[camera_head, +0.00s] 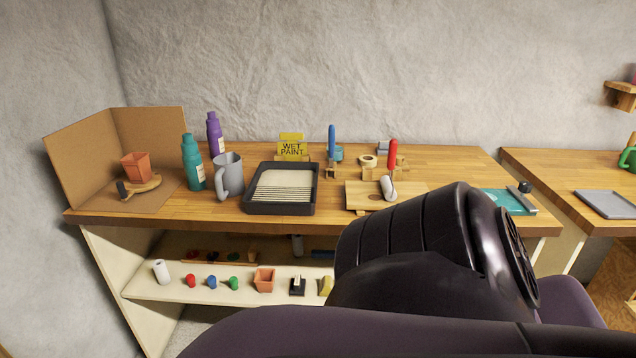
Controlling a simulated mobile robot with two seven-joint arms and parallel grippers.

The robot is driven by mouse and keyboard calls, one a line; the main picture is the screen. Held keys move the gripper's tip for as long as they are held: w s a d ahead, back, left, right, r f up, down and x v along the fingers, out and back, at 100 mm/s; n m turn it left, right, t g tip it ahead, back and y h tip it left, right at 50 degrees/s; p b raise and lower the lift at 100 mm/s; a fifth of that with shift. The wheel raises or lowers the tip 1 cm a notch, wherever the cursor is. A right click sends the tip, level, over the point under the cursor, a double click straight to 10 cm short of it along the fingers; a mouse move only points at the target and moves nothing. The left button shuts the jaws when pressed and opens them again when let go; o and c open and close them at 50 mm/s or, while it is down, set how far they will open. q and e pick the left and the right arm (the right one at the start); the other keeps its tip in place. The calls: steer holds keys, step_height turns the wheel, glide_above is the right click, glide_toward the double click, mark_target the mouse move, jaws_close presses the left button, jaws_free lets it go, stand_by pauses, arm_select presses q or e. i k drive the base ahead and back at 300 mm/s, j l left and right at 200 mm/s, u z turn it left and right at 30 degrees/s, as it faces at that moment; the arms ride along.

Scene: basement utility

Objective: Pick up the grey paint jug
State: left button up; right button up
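The grey paint jug (229,175) stands upright on the wooden workbench, left of the middle. Its handle faces the front left. It stands just left of a black paint tray (282,188) and right of a teal bottle (193,163). A large black and purple arm part of mine fills the lower middle and right of the head view and hides part of the bench front and shelf. Neither gripper's fingers show, and nothing is touching the jug.
A purple bottle (214,133) stands behind the jug. A cardboard screen (150,150) with a terracotta pot (136,167) is at the left end. A wet paint sign (292,147) and a board (363,197) with a roller are to the right. A shelf (210,293) holds small items below.

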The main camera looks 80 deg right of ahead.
mark_target(229, 177)
steer(key=k+z, duration=0.15)
steer(key=z, duration=2)
steer(key=i+j+z, duration=0.1)
steer(key=i+j, duration=0.3)
steer(key=i, duration=0.05)
